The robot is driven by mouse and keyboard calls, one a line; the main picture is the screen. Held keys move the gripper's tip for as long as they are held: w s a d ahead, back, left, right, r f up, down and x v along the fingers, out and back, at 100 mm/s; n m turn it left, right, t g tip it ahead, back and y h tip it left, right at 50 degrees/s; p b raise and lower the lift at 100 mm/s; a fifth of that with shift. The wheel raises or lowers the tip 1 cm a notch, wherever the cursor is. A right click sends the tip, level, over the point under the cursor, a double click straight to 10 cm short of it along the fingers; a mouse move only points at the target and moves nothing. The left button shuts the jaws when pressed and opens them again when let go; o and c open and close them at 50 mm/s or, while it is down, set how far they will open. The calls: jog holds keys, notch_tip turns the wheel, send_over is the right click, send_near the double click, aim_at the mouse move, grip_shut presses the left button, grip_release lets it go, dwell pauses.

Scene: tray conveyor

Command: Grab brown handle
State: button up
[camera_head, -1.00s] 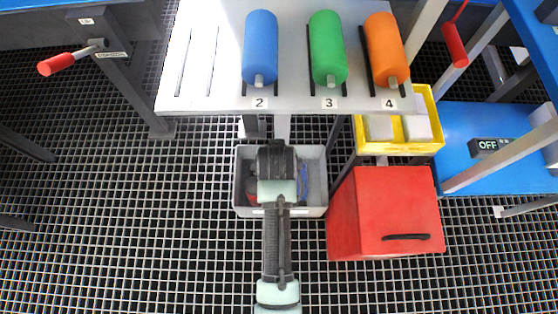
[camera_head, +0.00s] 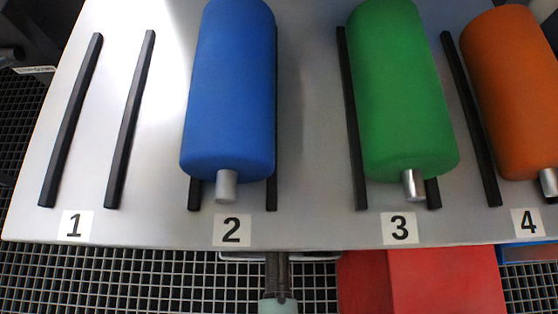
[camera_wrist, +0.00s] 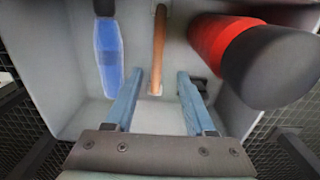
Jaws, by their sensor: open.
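A thin brown handle (camera_wrist: 158,50) shows in the wrist view, running up and down the picture inside a grey bin (camera_wrist: 65,75). Its lower end has a pale block around it. My gripper (camera_wrist: 160,74) is open, its two blue fingers pointing into the bin. The handle's lower end shows between the fingertips in the picture, with a gap on both sides; I cannot tell the depth between them. The gripper holds nothing. In the head view the shelf hides the gripper and the bin.
In the bin, a blue-handled tool (camera_wrist: 109,55) lies left of the brown handle and a red and black cylinder (camera_wrist: 245,50) lies close on the right. A grey shelf (camera_head: 310,225) carries blue (camera_head: 230,90), green (camera_head: 400,90) and orange (camera_head: 512,95) rollers. A red box (camera_head: 425,280) stands below.

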jog(key=shift+d+f+b, duration=0.15)
jog(key=shift+f+b, duration=1.6)
jog(key=shift+f, duration=0.4)
jog(key=shift+d+f+b, duration=0.1)
jog(key=shift+f+b, duration=1.6)
jog(key=shift+f, duration=0.45)
jog(key=shift+r, duration=0.1)
grip_shut()
